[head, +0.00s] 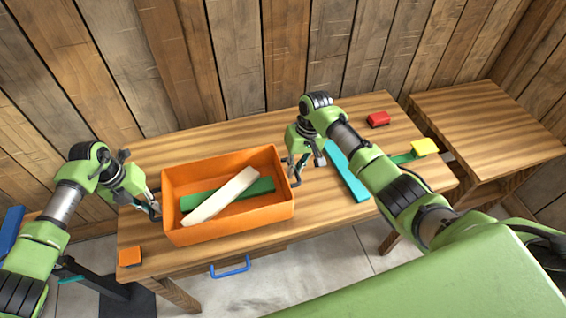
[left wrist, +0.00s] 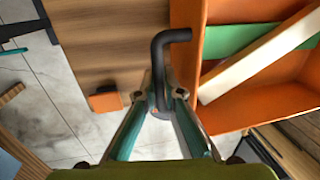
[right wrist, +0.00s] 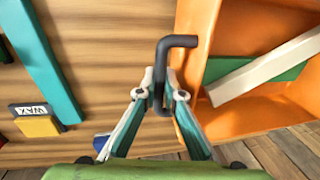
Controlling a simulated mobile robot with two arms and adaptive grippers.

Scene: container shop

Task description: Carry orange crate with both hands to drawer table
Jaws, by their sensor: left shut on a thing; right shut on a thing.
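The orange crate (head: 230,226) is on or just above the wooden drawer table (head: 135,238), left of its middle; I cannot tell whether it touches the top. A white bar (head: 222,196) and a green bar (head: 262,187) lie crossed inside it. My left gripper (head: 153,207) is shut on the dark bent handle (left wrist: 160,75) at the crate's left side. My right gripper (head: 294,172) is shut on the matching handle (right wrist: 163,75) at its right side. The blue drawer handle (head: 230,267) shows below the table's front edge.
Right of the crate lie a teal bar (head: 347,172), a red block (head: 378,119), and a yellow block (head: 424,147) by a green strip. An orange block (head: 130,256) sits at the front left corner. A second wooden table (head: 490,120) stands at the right. A plank wall rises behind.

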